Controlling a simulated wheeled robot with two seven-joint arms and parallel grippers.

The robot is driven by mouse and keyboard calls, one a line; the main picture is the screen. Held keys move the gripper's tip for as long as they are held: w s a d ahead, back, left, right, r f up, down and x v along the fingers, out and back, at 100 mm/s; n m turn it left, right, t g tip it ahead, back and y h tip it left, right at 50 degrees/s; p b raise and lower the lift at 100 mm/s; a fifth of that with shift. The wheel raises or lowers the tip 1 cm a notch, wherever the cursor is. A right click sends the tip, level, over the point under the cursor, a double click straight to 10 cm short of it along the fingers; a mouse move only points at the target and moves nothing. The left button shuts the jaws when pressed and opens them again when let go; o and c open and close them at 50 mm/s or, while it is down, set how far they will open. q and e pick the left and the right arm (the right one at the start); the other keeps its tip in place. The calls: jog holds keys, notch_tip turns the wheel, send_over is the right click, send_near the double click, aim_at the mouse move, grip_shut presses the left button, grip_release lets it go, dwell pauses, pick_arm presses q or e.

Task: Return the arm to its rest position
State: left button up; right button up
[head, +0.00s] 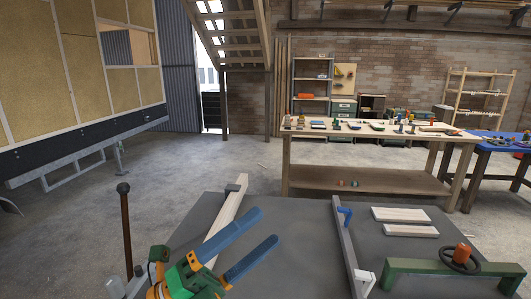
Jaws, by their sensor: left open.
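My left gripper (267,227) comes in from the bottom left in the head view, with blue fingers on a green and orange body. Its two fingers are spread and nothing shows between them. The fingers reach up and to the right over the grey tabletop (300,262). The left finger crosses in front of a pale wooden beam (230,205); I cannot tell whether it touches it. My right gripper is not in view.
A long grey clamp with a blue handle (345,212), two pale boards (400,214) and a green bracket (398,270) with a black wheel (461,259) lie right. A brown rod (126,230) stands left. A workbench (365,180) and blue table (490,145) stand beyond open floor.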

pick_arm(q)
jog(key=w+a+f+n+t+y, duration=0.3)
jog(key=a+f+n+t+y, duration=0.25)
jog(key=n+y, duration=0.5)
jog(key=w+a+f+n+t+y, duration=0.35)
jog(key=a+n+y, duration=0.35)
jog(key=n, duration=0.6)
jog(key=s+a+f+n+g+y, duration=0.2)
jog(key=s+a+f+n+g, duration=0.1)
jog(key=f, duration=0.4)
jog(key=s+a+f+n+g+y, duration=0.2)
jog(key=f+g, duration=0.1)
jog(key=f, duration=0.5)
jog(key=s+d+f+n+g+h, duration=0.1)
jog(key=s+f+g, duration=0.55)
jog(key=s, duration=0.35)
jog(key=s+d+f+n+g, duration=0.1)
jog(key=s+f+g, duration=0.4)
jog(key=s+f, duration=0.3)
notch_tip(320, 180, down, 22)
jog(key=s+b, duration=0.3)
jog(key=b, duration=0.3)
jog(key=s+a+f+g+b, duration=0.2)
jog(key=s+f+b, duration=0.2)
jog(key=s+f, duration=0.8)
notch_tip(320, 180, down, 2)
jog(key=shift+f, duration=0.1)
jog(key=shift+d+m, duration=0.1)
jog(key=shift+m, duration=0.15)
